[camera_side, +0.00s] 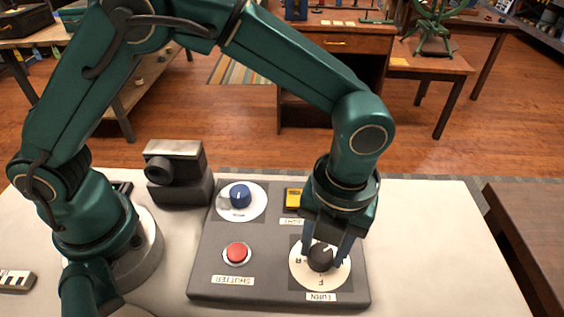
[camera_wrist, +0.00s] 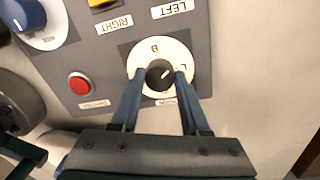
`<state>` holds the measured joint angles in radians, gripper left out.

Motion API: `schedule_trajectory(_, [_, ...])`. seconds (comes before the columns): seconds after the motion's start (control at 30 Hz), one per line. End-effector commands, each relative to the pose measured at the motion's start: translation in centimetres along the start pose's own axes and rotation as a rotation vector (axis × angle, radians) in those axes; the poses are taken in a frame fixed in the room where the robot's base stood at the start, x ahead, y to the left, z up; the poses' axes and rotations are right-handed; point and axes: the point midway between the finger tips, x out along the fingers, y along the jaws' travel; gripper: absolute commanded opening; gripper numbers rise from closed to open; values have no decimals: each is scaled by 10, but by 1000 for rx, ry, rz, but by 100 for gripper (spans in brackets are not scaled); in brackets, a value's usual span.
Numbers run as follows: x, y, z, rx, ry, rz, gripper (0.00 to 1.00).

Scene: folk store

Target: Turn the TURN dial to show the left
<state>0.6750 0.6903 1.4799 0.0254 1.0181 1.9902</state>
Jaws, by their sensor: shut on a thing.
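The TURN dial is a round black knob (camera_side: 320,258) on a white disc (camera_side: 300,277) with letters around it, at the near right of a grey control panel. R and F show in the side view. In the wrist view the knob (camera_wrist: 158,75) sits below a B and left of an L, and its white mark slants up and right, between the two. My gripper (camera_side: 323,250) reaches down over the dial. In the wrist view its two blue fingers (camera_wrist: 158,72) are shut on the knob, one on each side. The fingers hide parts of the disc.
The grey panel (camera_side: 212,275) also bears a blue knob (camera_side: 240,195), a red SHUTTER button (camera_side: 237,253) and a yellow button (camera_side: 294,198). RIGHT (camera_wrist: 114,25) and LEFT (camera_wrist: 173,9) labels show in the wrist view. A dark camera-like box (camera_side: 178,172) stands behind left. The table right of the panel is clear.

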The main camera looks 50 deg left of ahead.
Motion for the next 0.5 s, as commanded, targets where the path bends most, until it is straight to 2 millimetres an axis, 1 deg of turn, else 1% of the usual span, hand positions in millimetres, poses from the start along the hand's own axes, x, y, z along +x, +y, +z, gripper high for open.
schedule_trajectory(0.2, [-1, 0, -1, 204, -10, -1, 0])
schedule_trajectory(0.5, [-1, 0, -1, 452, -24, 0, 0])
